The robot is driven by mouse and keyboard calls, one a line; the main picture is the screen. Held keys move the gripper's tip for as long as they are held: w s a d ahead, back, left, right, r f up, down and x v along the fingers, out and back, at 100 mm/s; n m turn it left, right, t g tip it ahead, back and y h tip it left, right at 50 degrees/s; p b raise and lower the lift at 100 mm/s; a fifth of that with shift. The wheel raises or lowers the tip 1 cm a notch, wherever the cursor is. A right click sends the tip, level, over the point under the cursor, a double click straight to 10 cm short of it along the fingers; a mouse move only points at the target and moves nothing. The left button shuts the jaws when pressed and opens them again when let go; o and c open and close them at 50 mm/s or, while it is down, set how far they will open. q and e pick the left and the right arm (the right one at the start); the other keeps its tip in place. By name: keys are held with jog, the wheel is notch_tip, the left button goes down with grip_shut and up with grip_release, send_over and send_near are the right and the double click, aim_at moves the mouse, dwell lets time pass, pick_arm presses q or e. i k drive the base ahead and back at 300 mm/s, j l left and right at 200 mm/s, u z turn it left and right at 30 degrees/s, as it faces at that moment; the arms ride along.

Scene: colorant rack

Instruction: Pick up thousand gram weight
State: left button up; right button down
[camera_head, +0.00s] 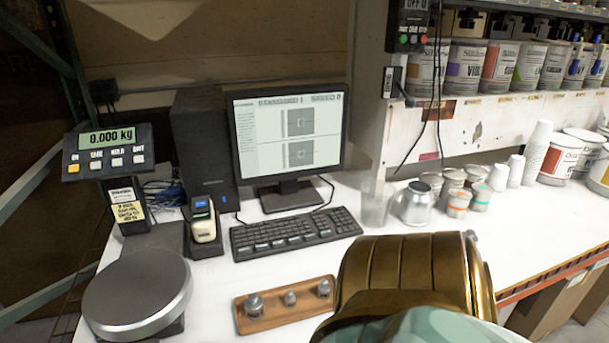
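Three grey metal weights stand upright on a wooden tray (279,321) at the front of the white table. The left weight (254,305) looks the largest. A small weight (290,298) stands in the middle and a medium weight (323,288) at the right end. Their markings are too small to read. A bronze and pale green part of my own arm fills the bottom right, just right of the tray, and may cover part of its right end. No gripper fingers show clearly. My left gripper is out of the picture.
A scale with a round plate (138,292) and a display (108,144) reading 0.000 kg stands left. A keyboard (294,233), monitor (288,130) and handheld device (203,222) lie behind. A metal jug (415,203) and small pots (458,202) stand right.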

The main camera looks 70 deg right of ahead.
aim_at(469, 232)
jog(key=z, duration=3.35)
jog(key=l, duration=0.1)
